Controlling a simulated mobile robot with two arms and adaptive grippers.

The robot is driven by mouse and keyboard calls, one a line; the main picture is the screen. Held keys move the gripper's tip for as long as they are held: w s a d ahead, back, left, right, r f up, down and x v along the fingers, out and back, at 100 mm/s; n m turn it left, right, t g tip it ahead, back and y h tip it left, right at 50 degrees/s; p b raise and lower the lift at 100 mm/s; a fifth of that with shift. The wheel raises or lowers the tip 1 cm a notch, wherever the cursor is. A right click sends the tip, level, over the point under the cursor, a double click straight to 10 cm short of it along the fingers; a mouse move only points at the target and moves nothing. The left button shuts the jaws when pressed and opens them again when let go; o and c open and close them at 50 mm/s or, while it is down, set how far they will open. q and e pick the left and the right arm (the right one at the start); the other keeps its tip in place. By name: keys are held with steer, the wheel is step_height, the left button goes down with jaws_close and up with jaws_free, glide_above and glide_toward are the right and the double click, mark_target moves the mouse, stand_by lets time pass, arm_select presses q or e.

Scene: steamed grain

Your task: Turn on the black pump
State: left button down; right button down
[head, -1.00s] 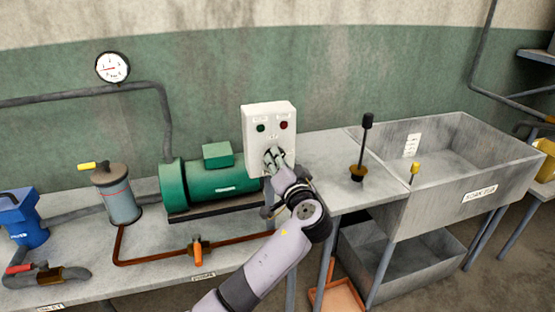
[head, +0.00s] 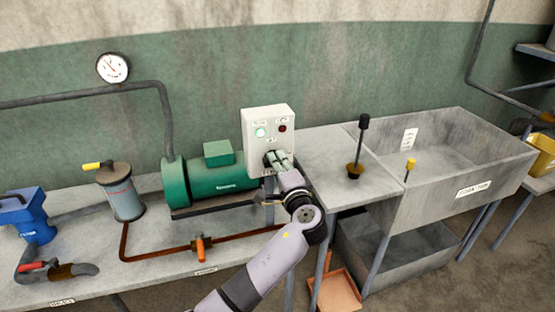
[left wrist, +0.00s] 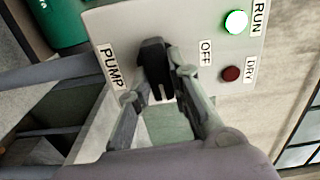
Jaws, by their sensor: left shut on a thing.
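The white control box (head: 262,116) stands behind the green pump motor's right end. Its RUN light (head: 260,132) glows bright green-white, and its DRY light (head: 282,128) is dark red. In the left wrist view the box face (left wrist: 185,28) carries the labels PUMP, OFF, RUN and DRY. My left gripper (head: 272,160) is at the lower part of the box, its fingers closed around the black switch knob (left wrist: 152,58). In the head view the gripper mostly hides the knob. My right gripper is not in view.
The green pump motor (head: 215,180) sits left of the box on the grey bench. A pressure gauge (head: 112,67) hangs above. An orange-handled valve (head: 200,248) lies along the front pipe. A grey sink (head: 440,190) stands to the right.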

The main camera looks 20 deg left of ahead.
arm_select(q)
steer(key=shift+m, duration=0.4)
steer(key=c, duration=1.5)
jaws_free()
steer(key=shift+s+d, duration=0.1)
steer(key=v, duration=1.1)
steer(key=shift+s+d, duration=0.25)
steer(key=shift+s, duration=0.05)
steer(key=shift+f, duration=0.1)
